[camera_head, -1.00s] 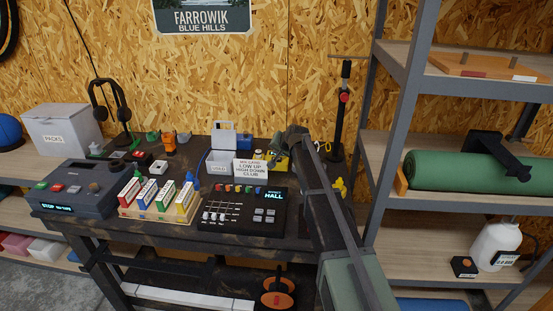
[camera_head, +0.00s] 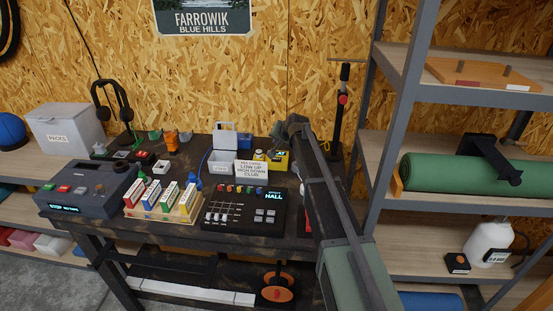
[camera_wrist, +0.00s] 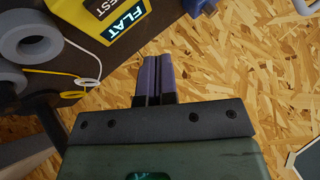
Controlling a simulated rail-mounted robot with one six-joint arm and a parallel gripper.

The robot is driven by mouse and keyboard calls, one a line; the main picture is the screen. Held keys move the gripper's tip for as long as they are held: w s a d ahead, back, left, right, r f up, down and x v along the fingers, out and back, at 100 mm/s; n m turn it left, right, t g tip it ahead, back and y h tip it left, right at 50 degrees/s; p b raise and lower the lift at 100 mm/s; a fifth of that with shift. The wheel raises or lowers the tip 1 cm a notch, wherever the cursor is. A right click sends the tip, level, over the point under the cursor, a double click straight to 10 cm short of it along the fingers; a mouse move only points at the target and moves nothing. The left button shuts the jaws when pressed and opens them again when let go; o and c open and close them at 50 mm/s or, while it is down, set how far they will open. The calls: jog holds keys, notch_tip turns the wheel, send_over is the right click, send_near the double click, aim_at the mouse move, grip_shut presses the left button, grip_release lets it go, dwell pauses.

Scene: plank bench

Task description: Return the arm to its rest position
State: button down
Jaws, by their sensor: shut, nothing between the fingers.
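My gripper (camera_wrist: 157,62) shows in the wrist view with its two dark purple fingers together and nothing between them. It points toward the plank wall, and the fingers touch nothing that I can see. A yellow block (camera_wrist: 96,12) with a black label reading "FLAT", and above it a word ending in "EST", lies up and left of the fingers. In the head view my arm (camera_head: 330,190) reaches from the lower right up over the right end of the dark bench (camera_head: 180,240). I cannot make out the fingers there.
A shelf unit (camera_head: 395,130) with a green roll (camera_head: 455,174) rises right of my arm.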

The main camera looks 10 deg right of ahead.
jog(key=shift+s, duration=0.1)
jog(key=s+f+n+g, duration=0.1)
jog(key=s, duration=0.4)
jog(key=s+f+n+g, duration=0.1)
jog(key=s, duration=0.4)
jog(key=s+f+g, duration=0.1)
jog(key=s+g, duration=0.1)
jog(key=s, duration=0.3)
jog(key=shift+s+a+f+n+h, duration=0.15)
jog(key=shift+f+n+h, duration=0.15)
jog(key=shift+n+h, duration=0.1)
jog(key=s+f+n+g+h, duration=0.1)
jog(key=s+g, duration=0.3)
jog(key=s, duration=2.5)
jog(key=shift+s+a+f+n+g+h, duration=0.15)
jog(key=shift+s+f+n+g+h, duration=0.15)
jog(key=shift+n+h, duration=0.35)
